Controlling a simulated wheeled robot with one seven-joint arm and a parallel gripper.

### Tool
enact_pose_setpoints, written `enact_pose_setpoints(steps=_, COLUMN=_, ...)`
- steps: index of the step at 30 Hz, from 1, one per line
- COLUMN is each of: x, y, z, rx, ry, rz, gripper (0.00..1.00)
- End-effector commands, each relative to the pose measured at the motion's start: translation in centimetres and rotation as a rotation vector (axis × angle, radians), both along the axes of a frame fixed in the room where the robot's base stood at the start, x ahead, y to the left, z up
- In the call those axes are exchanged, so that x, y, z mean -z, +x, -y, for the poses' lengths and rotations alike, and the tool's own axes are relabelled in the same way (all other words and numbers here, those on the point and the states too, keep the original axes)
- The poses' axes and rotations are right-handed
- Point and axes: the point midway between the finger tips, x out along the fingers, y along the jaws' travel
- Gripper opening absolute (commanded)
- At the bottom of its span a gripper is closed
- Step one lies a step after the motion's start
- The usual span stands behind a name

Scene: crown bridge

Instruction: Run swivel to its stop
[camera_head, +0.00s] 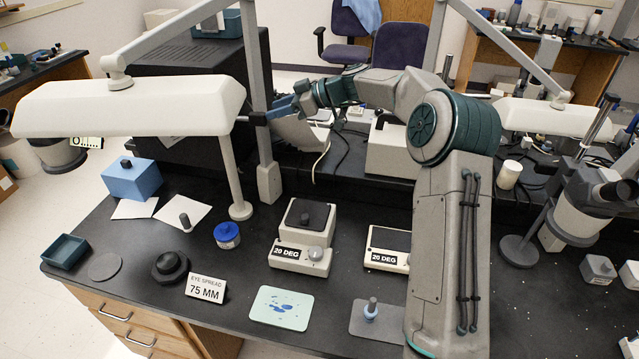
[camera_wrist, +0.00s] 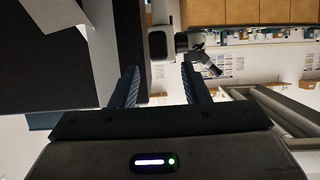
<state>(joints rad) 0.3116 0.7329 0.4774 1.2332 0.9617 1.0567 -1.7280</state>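No part is labelled as the swivel, so I cannot tell for sure which piece it is. A grey upright post (camera_head: 253,70) carries a jointed boom with a long white lamp head (camera_head: 130,106) on the left. A short black bar (camera_head: 252,118) crosses the post at mid height. My gripper (camera_head: 277,112) is just right of this bar, its blue fingers pointing left; touching or apart is unclear. In the wrist view my gripper (camera_wrist: 158,78) has its fingers apart with nothing visibly clamped. A pale upright with a black round end (camera_wrist: 158,45) shows beyond and between the fingertips.
A large dark box (camera_head: 190,95) stands behind the post. The bench front holds two 20 DEG blocks (camera_head: 303,235) (camera_head: 388,248), a blue jar (camera_head: 227,235), a black knob (camera_head: 170,266) and a 75 MM sign (camera_head: 206,288). A microscope (camera_head: 580,215) stands at right.

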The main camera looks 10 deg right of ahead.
Motion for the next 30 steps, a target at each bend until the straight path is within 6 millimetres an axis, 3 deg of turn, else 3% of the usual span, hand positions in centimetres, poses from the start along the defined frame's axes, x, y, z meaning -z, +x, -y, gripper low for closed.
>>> enact_pose_setpoints(steps=11, x=-2.7, y=-1.9, z=7.0, rx=0.004, ry=-0.001, rz=0.004, gripper=0.42)
enact_pose_setpoints(steps=18, x=-1.5, y=-5.6, z=4.9, rx=0.039, ry=-0.126, rz=-0.148, gripper=0.42)
enact_pose_setpoints(steps=30, x=0.9, y=-11.8, z=4.3, rx=0.174, ry=-0.318, rz=-0.36, gripper=0.42)
